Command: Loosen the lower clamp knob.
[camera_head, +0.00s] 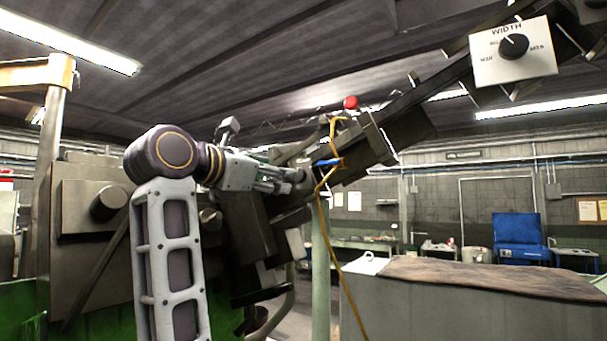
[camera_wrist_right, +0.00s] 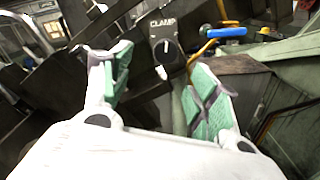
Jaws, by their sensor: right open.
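A dark round knob (camera_wrist_right: 166,47) with a white pointer line sits on a dark plate marked CLAMP in the right wrist view. I cannot tell from the label whether it is the lower one. My right gripper (camera_wrist_right: 160,66) is open, with its green-padded fingers to the left and right of the picture. The knob shows in the gap between them, beyond the tips and apparently untouched. In the head view my right gripper (camera_head: 284,178) reaches to the machine's sloping dark beam, and the clamp knob cannot be made out there. My left gripper is not in view.
A white plate marked WIDTH (camera_head: 484,67) with a black knob (camera_head: 514,47) is at upper right. A blue handle (camera_head: 327,162), a yellow cable (camera_head: 325,235) and a red ball (camera_head: 351,102) are close to my gripper. A grey cabinet (camera_head: 450,300) stands at lower right.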

